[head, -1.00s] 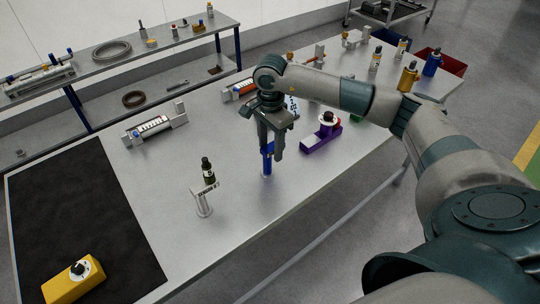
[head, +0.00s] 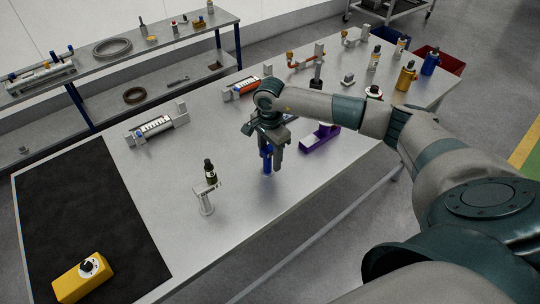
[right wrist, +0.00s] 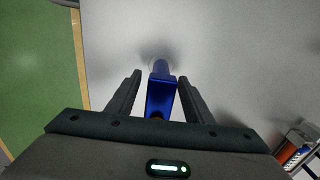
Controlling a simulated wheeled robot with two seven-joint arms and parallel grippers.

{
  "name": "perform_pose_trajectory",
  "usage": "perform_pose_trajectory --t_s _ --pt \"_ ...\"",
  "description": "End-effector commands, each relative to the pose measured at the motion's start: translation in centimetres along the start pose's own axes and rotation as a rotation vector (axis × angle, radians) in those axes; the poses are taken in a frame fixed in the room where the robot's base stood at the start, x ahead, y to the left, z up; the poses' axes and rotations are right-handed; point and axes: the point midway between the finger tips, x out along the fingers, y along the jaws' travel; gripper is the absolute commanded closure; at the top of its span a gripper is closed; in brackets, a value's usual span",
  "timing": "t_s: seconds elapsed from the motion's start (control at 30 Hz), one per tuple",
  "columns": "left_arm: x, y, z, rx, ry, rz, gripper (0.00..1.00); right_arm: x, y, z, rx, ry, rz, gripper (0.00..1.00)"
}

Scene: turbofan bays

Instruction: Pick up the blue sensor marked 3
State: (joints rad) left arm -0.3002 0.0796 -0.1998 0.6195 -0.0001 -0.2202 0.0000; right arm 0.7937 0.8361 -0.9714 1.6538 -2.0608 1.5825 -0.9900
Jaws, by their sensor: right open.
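A blue sensor (head: 267,166) stands upright on the grey table near its front edge. My right gripper (head: 271,159) points down over it, with its fingers around the sensor's upper part. In the right wrist view the blue sensor (right wrist: 161,95) is between the two open fingers (right wrist: 160,77), with a visible gap on each side. No number can be read on it. My left gripper is not in view.
A white stand with a dark-topped bottle (head: 207,185) is left of the gripper. A purple block (head: 320,138) lies to its right, partly behind my arm. A black mat (head: 75,215) with a yellow block (head: 80,280) covers the left end. Several fittings stand farther back.

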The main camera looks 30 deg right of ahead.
Motion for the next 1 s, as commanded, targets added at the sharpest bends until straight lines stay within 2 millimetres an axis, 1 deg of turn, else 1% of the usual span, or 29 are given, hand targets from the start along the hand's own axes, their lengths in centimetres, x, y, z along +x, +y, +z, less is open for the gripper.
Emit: perform_pose_trajectory --t_s 0.23,0.27,0.3,0.37,0.4,0.43,0.47,0.83,1.0 --pt "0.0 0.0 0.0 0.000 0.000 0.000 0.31 0.0 0.0 0.0 0.000 0.000 0.000 0.53" --pt "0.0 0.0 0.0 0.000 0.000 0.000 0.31 0.0 0.0 0.0 0.000 0.000 0.000 0.55" --pt "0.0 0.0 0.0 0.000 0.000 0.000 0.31 0.0 0.0 0.0 0.000 0.000 0.000 0.65" --pt "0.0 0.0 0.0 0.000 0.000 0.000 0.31 0.0 0.0 0.0 0.000 0.000 0.000 0.79" --pt "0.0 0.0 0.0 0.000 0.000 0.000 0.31 0.0 0.0 0.0 0.000 0.000 0.000 0.89" --pt "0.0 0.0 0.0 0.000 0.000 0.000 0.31 0.0 0.0 0.0 0.000 0.000 0.000 0.96" --pt "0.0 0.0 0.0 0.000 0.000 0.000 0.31 0.0 0.0 0.0 0.000 0.000 0.000 1.00" --pt "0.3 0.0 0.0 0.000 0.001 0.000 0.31 -0.3 -0.1 0.0 0.001 0.000 -0.002 1.00" --pt "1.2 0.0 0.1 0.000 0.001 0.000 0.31 -1.3 -0.1 -0.1 0.001 0.001 -0.004 1.00"
